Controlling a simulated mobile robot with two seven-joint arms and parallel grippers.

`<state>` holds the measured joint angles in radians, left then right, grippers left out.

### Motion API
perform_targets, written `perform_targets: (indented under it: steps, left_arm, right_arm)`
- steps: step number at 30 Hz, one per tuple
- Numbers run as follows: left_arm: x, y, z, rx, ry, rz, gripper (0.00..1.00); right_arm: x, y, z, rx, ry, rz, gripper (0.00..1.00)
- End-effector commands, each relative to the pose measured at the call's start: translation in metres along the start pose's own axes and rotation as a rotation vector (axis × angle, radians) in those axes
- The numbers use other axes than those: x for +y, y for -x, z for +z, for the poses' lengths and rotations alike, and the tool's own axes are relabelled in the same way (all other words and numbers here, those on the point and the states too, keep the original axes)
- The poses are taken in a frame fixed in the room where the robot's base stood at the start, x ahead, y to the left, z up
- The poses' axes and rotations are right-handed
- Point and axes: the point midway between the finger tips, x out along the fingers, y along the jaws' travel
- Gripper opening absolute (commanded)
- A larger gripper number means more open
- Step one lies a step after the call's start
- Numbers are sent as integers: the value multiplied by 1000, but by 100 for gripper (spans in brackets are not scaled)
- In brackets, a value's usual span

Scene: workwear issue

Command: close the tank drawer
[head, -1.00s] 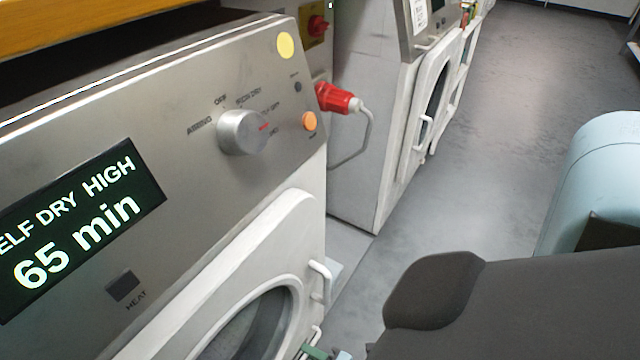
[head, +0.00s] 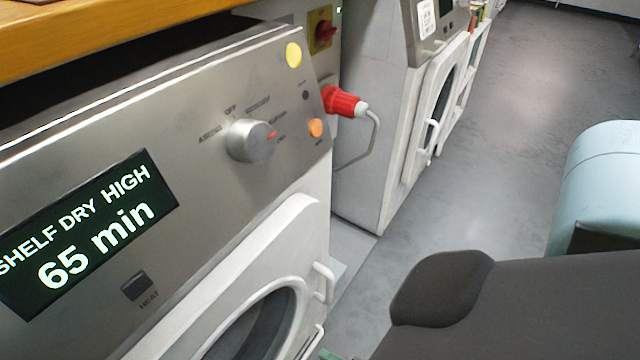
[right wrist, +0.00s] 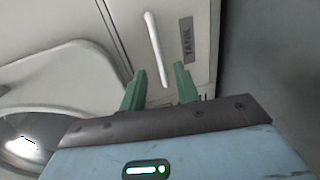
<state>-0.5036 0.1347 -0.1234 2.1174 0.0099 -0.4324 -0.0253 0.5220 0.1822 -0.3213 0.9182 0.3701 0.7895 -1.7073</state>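The tank drawer front (right wrist: 190,18) is a pale panel with a grey TANK label and a long white bar handle (right wrist: 154,40), seen in the right wrist view. My right gripper (right wrist: 160,69) has two green fingers, open, with the lower end of the handle between them in the picture. I cannot tell whether they touch it. How far the drawer stands out is not clear. In the head view only a bit of green from this gripper shows at the bottom edge. My left gripper is not in view.
The dryer's control panel (head: 205,185) carries a knob and a lit display. Its round door (head: 285,235) is below. A red plug (head: 343,101) with a grey cable sits behind, beside a second machine (head: 375,120). Grey floor (head: 500,170) lies open to the right.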

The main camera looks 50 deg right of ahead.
Motion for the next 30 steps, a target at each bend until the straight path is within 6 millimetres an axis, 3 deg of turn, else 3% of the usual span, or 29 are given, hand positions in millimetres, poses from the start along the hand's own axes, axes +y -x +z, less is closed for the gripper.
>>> perform_targets:
  steps: [7, 26, 30]
  left_arm:
    - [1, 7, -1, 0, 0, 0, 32]
    - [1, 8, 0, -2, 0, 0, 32]
    - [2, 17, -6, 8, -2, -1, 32]
  right_arm:
    - [1, 23, 0, 0, -1, 1, 31]
    - [1, 24, 0, 0, -1, 1, 31]
    - [15, 25, 0, 0, 0, 10, 31]
